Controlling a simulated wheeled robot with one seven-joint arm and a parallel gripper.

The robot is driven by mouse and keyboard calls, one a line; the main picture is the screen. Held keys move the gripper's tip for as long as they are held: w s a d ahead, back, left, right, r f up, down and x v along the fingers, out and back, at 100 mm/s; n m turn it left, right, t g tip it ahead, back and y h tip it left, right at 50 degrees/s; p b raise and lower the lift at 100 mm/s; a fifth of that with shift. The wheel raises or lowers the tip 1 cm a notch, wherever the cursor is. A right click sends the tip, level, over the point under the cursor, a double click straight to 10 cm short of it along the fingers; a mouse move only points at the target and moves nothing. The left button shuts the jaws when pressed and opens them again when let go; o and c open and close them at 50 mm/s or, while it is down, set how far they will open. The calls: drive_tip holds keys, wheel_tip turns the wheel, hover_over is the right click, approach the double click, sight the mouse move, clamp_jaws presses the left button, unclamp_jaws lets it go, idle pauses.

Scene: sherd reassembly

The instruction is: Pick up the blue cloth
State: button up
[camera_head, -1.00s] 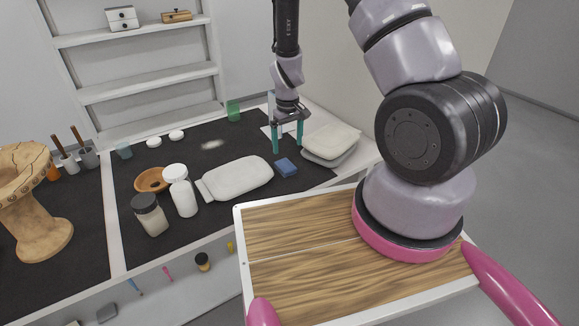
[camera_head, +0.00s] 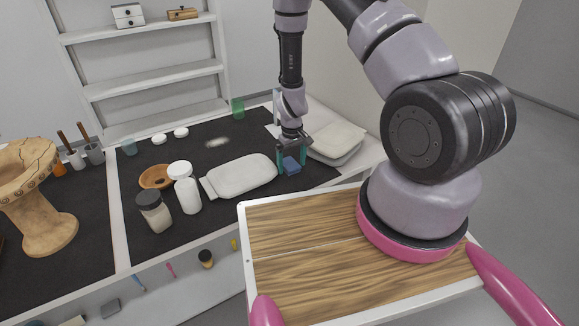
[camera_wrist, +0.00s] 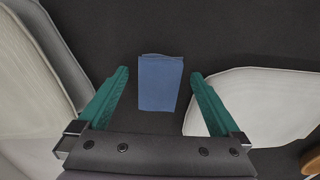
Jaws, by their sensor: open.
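The blue cloth (camera_head: 291,165) is a small folded block lying on the black mat. In the wrist view the cloth (camera_wrist: 160,82) lies between and just beyond the two teal fingertips, with dark mat showing on both sides of it. My gripper (camera_head: 291,169) is open and points down over the cloth in the head view, its fingers on either side of it. The gripper in the wrist view (camera_wrist: 159,73) holds nothing. Whether the fingertips touch the mat cannot be told.
A pale flat pad (camera_head: 242,175) lies close to the left of the cloth, and pale stacked pads (camera_head: 337,140) lie to the right. White-lidded jar (camera_head: 185,190), dark-lidded jar (camera_head: 154,212) and a wooden bowl (camera_head: 156,177) stand further left. Bare black mat (camera_head: 235,137) lies behind.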

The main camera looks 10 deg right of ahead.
sight(292, 165)
drive_tip(key=c, duration=1.5)
wheel_tip(292, 165, up, 10)
